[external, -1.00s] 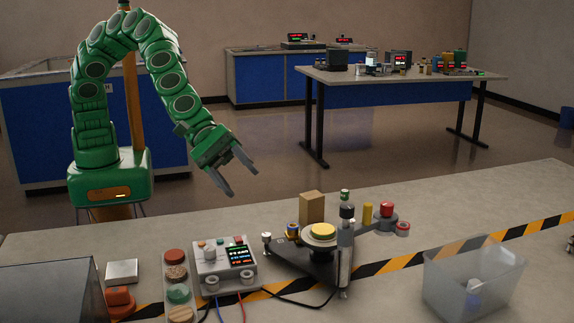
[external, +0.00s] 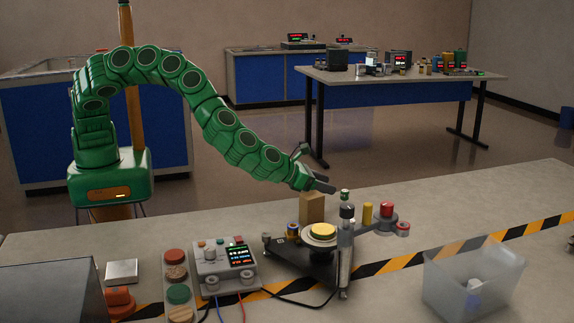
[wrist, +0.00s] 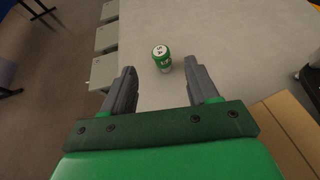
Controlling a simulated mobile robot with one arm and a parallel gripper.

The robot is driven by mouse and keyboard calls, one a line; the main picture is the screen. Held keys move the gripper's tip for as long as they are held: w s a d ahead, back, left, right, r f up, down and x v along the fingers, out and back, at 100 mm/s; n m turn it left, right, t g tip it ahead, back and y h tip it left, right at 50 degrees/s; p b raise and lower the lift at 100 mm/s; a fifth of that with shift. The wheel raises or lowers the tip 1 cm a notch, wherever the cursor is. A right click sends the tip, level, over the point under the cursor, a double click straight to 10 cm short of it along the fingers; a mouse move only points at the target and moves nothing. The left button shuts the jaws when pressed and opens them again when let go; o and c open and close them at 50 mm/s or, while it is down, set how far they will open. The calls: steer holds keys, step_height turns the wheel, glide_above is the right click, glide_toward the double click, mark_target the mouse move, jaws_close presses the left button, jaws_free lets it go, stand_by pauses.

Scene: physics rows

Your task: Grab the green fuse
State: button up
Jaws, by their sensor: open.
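The green fuse (wrist: 163,61) is a small green cylinder with a pale marked top, standing upright on the bench in the wrist view. In the external view the fuse (external: 345,195) shows behind the black-topped post of the apparatus, its lower part hidden. My gripper (wrist: 163,92) is open and empty. In the wrist view the fuse lies ahead of the fingertips, between their lines and apart from both. In the external view my gripper (external: 328,186) is above the wooden block, just left of the fuse.
A wooden block (external: 312,208) stands close beneath my gripper. The apparatus with a yellow disc (external: 323,231), a yellow cylinder (external: 368,214) and a red-topped part (external: 387,211) stand nearby. A clear bin (external: 470,285) is at the front right. Bench beyond the fuse is clear.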

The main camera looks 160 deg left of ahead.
mark_target(344, 191)
steer(key=shift+w+a+f+n, duration=0.1)
steer(key=shift+w+f+n, duration=0.05)
steer(key=shift+f+n, duration=0.35)
steer(key=shift+a, duration=0.1)
steer(key=shift+a+f+y, duration=0.2)
steer(key=shift+a+y, duration=0.1)
steer(key=shift+a, duration=0.45)
steer(key=shift+a+f, duration=0.2)
steer(key=shift+a, duration=0.2)
steer(key=shift+x, duration=2.55)
steer(key=c, duration=1)
steer(key=shift+c, duration=0.2)
